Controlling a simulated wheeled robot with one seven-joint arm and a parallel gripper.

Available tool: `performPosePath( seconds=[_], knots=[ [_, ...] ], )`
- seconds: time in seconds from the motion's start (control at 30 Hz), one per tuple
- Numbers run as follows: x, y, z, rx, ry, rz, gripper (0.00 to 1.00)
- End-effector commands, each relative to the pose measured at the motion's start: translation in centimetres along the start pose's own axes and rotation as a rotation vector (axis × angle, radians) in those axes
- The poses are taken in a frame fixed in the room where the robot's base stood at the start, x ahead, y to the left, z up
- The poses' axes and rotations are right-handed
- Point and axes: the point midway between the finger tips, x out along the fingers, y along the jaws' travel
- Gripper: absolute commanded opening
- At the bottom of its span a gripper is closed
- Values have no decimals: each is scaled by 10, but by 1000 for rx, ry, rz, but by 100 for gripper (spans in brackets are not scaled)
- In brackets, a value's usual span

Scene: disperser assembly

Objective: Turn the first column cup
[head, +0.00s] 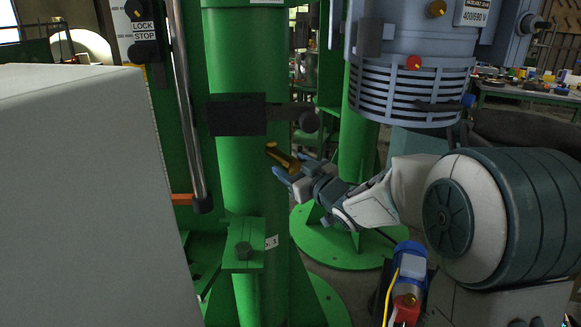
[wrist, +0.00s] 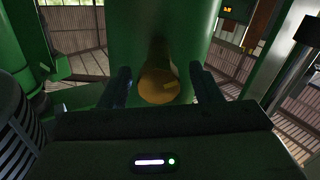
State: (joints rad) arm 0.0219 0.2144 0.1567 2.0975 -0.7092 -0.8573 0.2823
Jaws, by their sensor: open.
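The first column cup seems to be the small brass-yellow cylinder (head: 282,156) that sticks out from the side of the green column (head: 238,175) in the head view. In the wrist view the round yellow cup (wrist: 158,86) faces me, with the green column (wrist: 125,35) behind it. My gripper (head: 285,172) is at the cup's outer end in the head view. In the wrist view my gripper (wrist: 163,84) is open, with one dark finger on each side of the cup. A gap shows on both sides, so the fingers do not appear to touch it.
A black clamp block (head: 238,114) with a knob is on the column above the cup. A green bracket with a bolt (head: 243,246) is below. A grey-blue motor housing (head: 415,75) hangs above my arm. A large pale box (head: 80,190) fills the left.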

Motion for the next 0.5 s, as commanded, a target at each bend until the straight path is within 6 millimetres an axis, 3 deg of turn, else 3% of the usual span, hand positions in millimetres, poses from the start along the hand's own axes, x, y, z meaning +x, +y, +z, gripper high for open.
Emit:
performPosePath(
  seconds=[0.17,0.5],
  knots=[
    [-27,0,-1,-2,0,3,58],
    [-103,-1,-1,-1,-1,0,58]
  ],
)
